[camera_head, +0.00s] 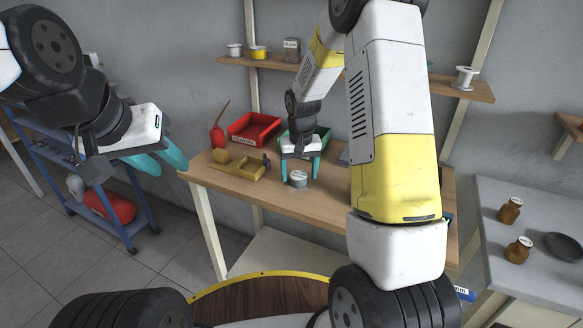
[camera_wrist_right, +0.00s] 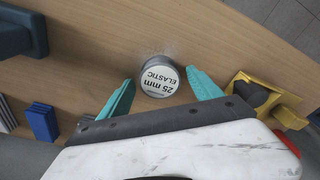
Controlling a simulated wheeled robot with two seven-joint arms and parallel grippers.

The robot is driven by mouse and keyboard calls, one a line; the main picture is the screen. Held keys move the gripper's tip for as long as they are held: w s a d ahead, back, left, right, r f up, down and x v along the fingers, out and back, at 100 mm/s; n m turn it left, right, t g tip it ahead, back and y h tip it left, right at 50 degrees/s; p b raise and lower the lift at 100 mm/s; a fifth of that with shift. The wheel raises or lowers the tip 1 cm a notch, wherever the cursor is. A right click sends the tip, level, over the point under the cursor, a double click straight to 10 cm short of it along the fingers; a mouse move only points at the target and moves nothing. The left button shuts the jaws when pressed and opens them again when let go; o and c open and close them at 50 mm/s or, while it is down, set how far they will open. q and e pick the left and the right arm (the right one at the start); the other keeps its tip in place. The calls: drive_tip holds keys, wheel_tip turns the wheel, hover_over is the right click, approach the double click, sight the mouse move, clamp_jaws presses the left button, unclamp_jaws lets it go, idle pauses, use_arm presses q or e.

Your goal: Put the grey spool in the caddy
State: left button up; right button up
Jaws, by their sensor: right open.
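The grey spool (camera_head: 298,179) stands on the wooden table, its white top labelled "25 mm ELASTIC" in the right wrist view (camera_wrist_right: 160,78). My right gripper (camera_head: 300,172) is open above it, pointing down. In the right wrist view the spool shows between its two teal fingertips, with a gap on each side. What looks like the caddy, a low yellow holder (camera_head: 246,174), sits left of the spool. It also shows at the right of the right wrist view (camera_wrist_right: 291,98), with a dark thing in it. My left gripper (camera_head: 160,161) is open and empty, left of the table.
A red bin (camera_head: 254,127), a partly hidden green bin (camera_head: 323,134) and a red oil can (camera_head: 217,136) stand behind. My right arm hides the table's right part. A grey table (camera_head: 500,255) with brown jars stands at right.

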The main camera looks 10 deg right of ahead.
drive_tip(key=shift+r, duration=0.1)
clamp_jaws()
